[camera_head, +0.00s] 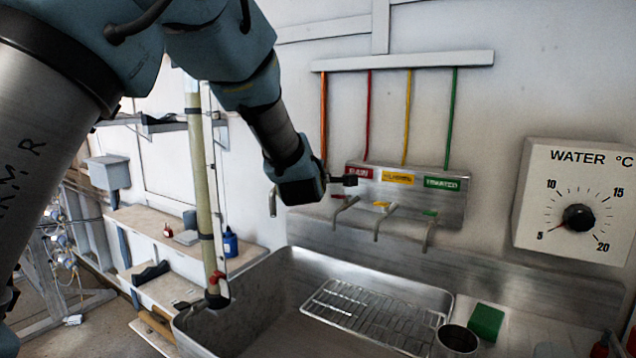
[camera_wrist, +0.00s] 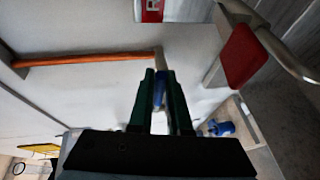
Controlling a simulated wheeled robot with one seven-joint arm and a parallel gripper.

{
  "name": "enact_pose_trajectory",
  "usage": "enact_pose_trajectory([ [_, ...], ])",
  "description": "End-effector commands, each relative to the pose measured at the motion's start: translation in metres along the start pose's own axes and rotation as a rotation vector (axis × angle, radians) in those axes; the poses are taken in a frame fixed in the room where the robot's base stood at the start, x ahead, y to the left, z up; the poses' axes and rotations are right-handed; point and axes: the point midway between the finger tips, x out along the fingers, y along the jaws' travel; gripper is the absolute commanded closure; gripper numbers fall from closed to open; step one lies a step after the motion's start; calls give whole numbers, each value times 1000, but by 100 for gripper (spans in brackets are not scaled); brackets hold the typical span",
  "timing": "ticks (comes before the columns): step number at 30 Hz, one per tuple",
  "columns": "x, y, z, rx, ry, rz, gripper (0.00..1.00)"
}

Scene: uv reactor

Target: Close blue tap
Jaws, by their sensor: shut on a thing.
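The blue tap handle (camera_wrist: 159,88) shows as a small blue piece between my fingers in the wrist view. My gripper (camera_wrist: 161,100) is shut on it, with a dark green finger on either side. Part of the handle is hidden by the fingers. In the head view my wrist covers the blue tap's handle at the left end of the tap row. A metal spout (camera_head: 273,202) shows just left of my wrist.
A red tap handle (camera_wrist: 243,57) is close beside my gripper. Yellow and green labels (camera_head: 398,177) sit farther right on the tap panel. Below is a metal sink (camera_head: 250,318) with a wire rack (camera_head: 365,312), a metal cup (camera_head: 457,340) and a green sponge (camera_head: 486,322).

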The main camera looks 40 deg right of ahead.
Motion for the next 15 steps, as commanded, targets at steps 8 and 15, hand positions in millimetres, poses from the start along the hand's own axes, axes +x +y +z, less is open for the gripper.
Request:
enact_pose_trajectory([
  [8, 1, 1, -2, -2, 12, 0, 100],
  [15, 0, 0, -2, -2, 10, 0, 67],
])
